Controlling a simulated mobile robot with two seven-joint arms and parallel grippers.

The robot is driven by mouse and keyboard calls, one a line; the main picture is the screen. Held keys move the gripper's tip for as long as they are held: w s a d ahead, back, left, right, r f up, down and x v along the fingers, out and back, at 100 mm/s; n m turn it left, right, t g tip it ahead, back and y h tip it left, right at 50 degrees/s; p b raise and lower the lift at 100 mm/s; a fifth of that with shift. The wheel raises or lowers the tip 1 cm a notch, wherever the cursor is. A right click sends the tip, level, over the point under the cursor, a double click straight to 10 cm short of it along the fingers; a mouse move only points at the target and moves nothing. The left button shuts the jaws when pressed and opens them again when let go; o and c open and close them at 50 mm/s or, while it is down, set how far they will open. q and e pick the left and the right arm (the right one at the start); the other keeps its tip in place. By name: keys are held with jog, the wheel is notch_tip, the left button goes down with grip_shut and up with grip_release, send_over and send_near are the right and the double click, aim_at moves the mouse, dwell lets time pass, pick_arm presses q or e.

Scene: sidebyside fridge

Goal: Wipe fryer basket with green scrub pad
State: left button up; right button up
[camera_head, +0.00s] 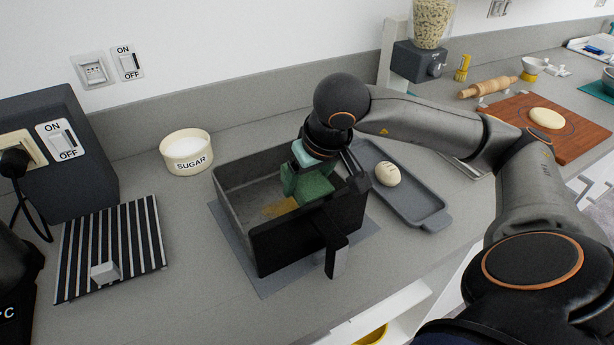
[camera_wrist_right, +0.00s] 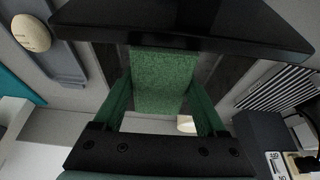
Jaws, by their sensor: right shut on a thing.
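The fryer basket (camera_head: 232,205) is a grey open box with a black front panel and a black handle (camera_head: 336,255). It stands upright on a grey mat on the counter. A yellow-brown stain (camera_head: 279,208) shows on its floor. My right gripper (camera_head: 308,178) reaches down into the basket and is shut on the green scrub pad (camera_head: 314,187). The pad also shows between the green fingers in the right wrist view (camera_wrist_right: 163,82). The pad is near the stain, to its right; contact with the floor cannot be told. My left gripper is not in view.
A sugar bowl (camera_head: 187,152) stands behind the basket at left. A striped black rack (camera_head: 110,248) lies left. A grey tray (camera_head: 424,209) with a pale round item (camera_head: 388,174) lies close right. A board with dough (camera_head: 547,118) is farther right.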

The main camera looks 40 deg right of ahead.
jog(key=shift+w+r, duration=0.1)
jog(key=shift+r, duration=0.1)
dwell(0.4)
jog(key=w+a+r+g+p, duration=0.1)
jog(key=w+a+r+p, duration=0.1)
jog(key=w+p, duration=0.45)
jog(key=b, duration=0.5)
send_over(269, 203)
jog(key=shift+g, duration=0.3)
jog(key=shift+s+f, duration=0.2)
jog(key=shift+f, duration=1.05)
jog(key=shift+s+f, duration=0.2)
jog(key=shift+f, duration=1)
jog(key=shift+f+b, duration=1.85)
jog(key=shift+f, duration=0.65)
jog(key=shift+f+b, duration=0.8)
jog(key=shift+f, duration=0.15)
